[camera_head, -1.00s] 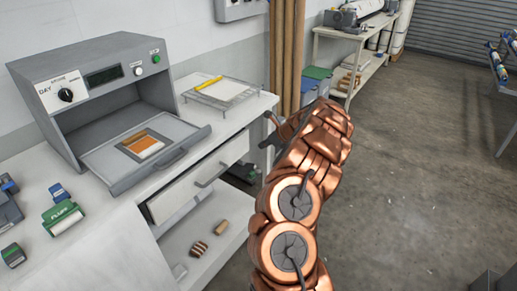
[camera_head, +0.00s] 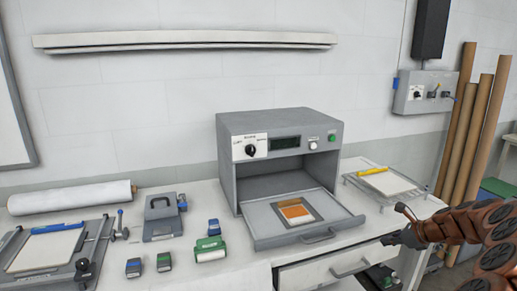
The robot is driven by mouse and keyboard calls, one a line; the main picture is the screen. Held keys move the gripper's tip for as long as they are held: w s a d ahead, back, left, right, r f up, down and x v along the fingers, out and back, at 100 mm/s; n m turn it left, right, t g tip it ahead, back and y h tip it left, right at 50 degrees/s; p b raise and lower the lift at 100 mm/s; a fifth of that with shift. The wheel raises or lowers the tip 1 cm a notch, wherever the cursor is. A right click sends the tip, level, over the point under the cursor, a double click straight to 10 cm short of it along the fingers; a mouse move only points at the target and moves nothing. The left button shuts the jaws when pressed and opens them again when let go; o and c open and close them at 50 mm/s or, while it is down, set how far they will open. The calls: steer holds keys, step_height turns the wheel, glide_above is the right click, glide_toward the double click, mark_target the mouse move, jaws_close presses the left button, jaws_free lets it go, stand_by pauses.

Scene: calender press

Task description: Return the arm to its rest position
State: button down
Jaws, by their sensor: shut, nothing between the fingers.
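My copper-coloured arm reaches in from the right edge in the head view. My gripper (camera_head: 392,240), small and dark at the arm's end, is shut and empty. It shows in front of the bench's right part, right of the pulled-out tray (camera_head: 264,230) of the grey press oven (camera_head: 228,150). It looks apart from the tray, though its exact distance from the bench front is hard to tell. The rest of the arm is cut off by the picture edge.
An orange-and-white sample (camera_head: 295,211) lies on the tray. A partly open drawer (camera_head: 322,274) is below. A wire rack (camera_head: 352,180) with a white sheet and yellow tool stands right of the oven. Brown tubes (camera_head: 467,130) lean at the wall. Small green and blue items (camera_head: 210,250) lie left.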

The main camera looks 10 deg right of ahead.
steer(key=s+a+r+n+g+y, duration=0.1)
steer(key=s+a+r+n, duration=0.2)
steer(key=a, duration=0.5)
steer(key=s+a+r+n+g, duration=0.2)
steer(key=a+n, duration=0.2)
steer(key=a, duration=0.3)
steer(key=s+a+r+n+g+y, duration=0.1)
steer(key=s+a+r+n, duration=0.2)
steer(key=a, duration=0.5)
steer(key=s+a+r+n+g+h, duration=0.1)
steer(key=s+a+n+g+h, duration=0.15)
steer(key=s+a+n, duration=0.8)
steer(key=s+d+f+n+g+h, duration=0.1)
steer(key=s+n+h, duration=0.1)
steer(key=s, duration=1)
steer(key=s+d+f+n+g+h, duration=0.2)
steer(key=s+n, duration=0.3)
steer(key=s, duration=0.8)
steer(key=shift+d, duration=0.1)
